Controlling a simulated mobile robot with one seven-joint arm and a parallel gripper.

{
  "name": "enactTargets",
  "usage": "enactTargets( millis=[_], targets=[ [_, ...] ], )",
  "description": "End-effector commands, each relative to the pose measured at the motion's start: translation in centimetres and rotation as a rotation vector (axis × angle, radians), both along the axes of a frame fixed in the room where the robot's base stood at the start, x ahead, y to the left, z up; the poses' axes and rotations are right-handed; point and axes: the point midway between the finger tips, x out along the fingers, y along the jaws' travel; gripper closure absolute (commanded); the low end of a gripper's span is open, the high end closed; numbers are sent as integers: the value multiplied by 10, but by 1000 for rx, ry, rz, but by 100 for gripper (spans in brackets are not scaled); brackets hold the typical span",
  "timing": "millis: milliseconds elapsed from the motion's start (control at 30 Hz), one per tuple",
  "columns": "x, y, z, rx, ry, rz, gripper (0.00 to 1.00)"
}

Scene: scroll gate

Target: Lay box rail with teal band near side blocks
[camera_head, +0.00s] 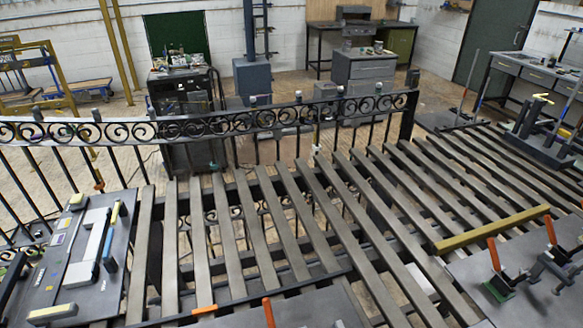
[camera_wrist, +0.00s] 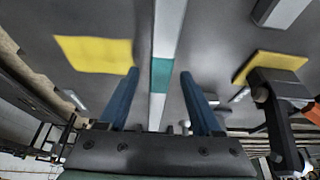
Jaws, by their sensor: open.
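In the wrist view a light grey straight rail (camera_wrist: 169,25) with a teal band (camera_wrist: 162,73) runs up the middle over a dark grey plate (camera_wrist: 215,40). My gripper (camera_wrist: 160,74) is open, its two blue fingers on either side of the rail near the band, with a gap visible on both sides. Whether the fingers reach below the rail's top I cannot tell. A light grey block (camera_wrist: 281,11) lies at the upper right, and a smaller one (camera_wrist: 73,98) at the left. I cannot make out my gripper in the head view.
Yellow pads (camera_wrist: 93,53) and (camera_wrist: 270,66) flank the rail. A dark clamp (camera_wrist: 275,118) stands close by at the right. In the head view, a scrollwork gate panel (camera_head: 250,120) stands behind dark slats. Plates with pale strips (camera_head: 90,248) and orange-handled clamps (camera_head: 497,270) lie left and right.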

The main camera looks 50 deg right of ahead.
Motion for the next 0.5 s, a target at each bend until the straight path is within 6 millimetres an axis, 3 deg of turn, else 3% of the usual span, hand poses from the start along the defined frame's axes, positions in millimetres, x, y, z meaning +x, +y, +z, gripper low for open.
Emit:
enactTargets(
  millis=[500],
  targets=[
    [22, 33, 92, -2, -7, 3, 34]
  ],
)
